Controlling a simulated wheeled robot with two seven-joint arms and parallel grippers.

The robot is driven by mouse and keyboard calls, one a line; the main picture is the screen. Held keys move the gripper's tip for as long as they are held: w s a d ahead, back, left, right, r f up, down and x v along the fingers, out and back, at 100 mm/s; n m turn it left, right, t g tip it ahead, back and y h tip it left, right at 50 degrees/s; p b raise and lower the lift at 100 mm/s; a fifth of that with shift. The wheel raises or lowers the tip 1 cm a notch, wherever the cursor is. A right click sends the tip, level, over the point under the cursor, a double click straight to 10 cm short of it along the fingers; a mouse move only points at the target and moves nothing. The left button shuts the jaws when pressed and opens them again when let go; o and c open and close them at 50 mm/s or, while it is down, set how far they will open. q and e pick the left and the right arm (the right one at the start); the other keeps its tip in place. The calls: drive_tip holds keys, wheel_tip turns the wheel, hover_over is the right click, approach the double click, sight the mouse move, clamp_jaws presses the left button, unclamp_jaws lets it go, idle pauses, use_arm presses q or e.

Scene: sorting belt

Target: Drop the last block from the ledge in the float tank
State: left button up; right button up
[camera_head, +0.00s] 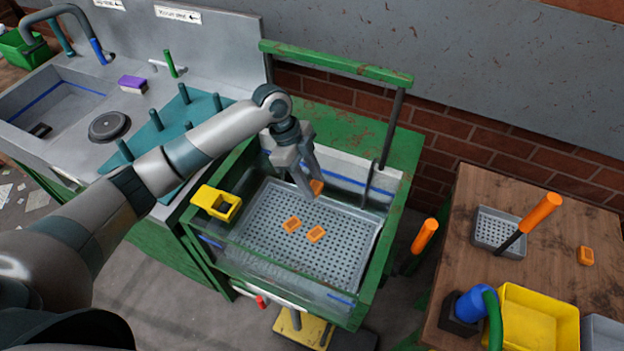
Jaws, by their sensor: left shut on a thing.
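The float tank (372,291) has green framing, clear walls and a grey perforated tray (262,245) inside. My left gripper (308,190) is over the back part of the tank, pointing down. It is shut on a small orange block (318,187), partly hidden by the fingers. Two more orange blocks, one (292,224) left and one (316,234) right, are in the tank below and in front of the gripper. A yellow open holder (213,201) sits on the tank's left rim; no block shows in it. My right gripper is not in view.
A green bar (335,62) on posts rises behind the tank. The wooden table (478,202) at right holds a small grey strainer (497,232) with an orange handle, an orange block (586,256) and a yellow bin (536,317). A sink counter with teal pegs (183,93) stands left.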

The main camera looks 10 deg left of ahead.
use_arm(q)
drive_tip(key=shift+f+b, duration=1)
drive_tip(key=shift+f, duration=0.45)
drive_tip(key=o, duration=1.1)
drive_tip(key=shift+b+v, duration=2.1)
drive_tip(key=shift+v, duration=6.6)
